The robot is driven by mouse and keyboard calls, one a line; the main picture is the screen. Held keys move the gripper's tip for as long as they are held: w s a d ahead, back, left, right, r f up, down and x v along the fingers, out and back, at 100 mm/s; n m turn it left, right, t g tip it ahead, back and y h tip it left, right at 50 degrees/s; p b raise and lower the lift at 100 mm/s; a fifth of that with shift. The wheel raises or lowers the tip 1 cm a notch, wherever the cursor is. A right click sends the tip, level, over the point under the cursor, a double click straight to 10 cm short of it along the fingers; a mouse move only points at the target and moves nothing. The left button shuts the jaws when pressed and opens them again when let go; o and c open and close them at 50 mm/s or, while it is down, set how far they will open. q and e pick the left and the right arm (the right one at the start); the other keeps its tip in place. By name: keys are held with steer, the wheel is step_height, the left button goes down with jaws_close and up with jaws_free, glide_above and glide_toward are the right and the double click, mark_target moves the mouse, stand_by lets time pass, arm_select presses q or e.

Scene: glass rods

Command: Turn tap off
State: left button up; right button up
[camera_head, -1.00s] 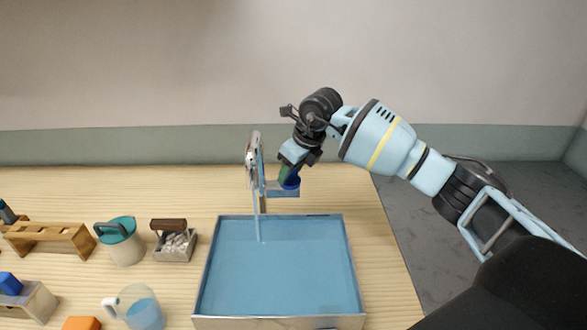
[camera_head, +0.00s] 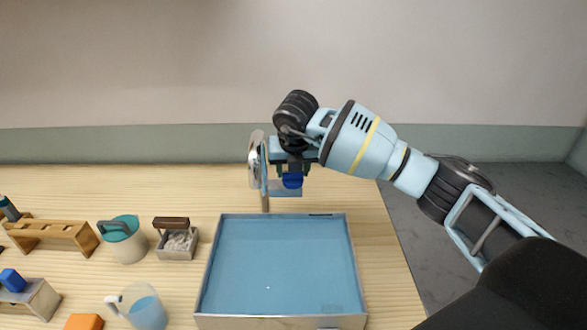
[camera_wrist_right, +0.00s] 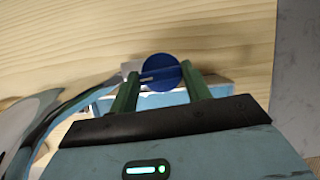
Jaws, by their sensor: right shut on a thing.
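The tap (camera_head: 258,168) stands at the back left edge of the blue sink basin (camera_head: 281,255). Its blue round knob (camera_head: 292,181) sits on a light blue block to the right of the spout, and the knob also shows in the right wrist view (camera_wrist_right: 160,70). My right gripper (camera_head: 293,170) comes down from above and is shut on the knob, with one green finger on each side. No water stream shows below the spout. My left gripper is not in view.
Left of the basin stand a small caddy (camera_head: 177,240), a teal-lidded jug (camera_head: 125,240) and a wooden rack (camera_head: 50,235). A clear cup with blue liquid (camera_head: 147,312) and an orange block (camera_head: 84,322) are nearer. The table behind the tap is clear.

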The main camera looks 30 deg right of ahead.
steer(key=shift+m, duration=0.5)
steer(key=o, duration=1)
steer(key=shift+v, duration=3.95)
steer(key=shift+a, duration=0.1)
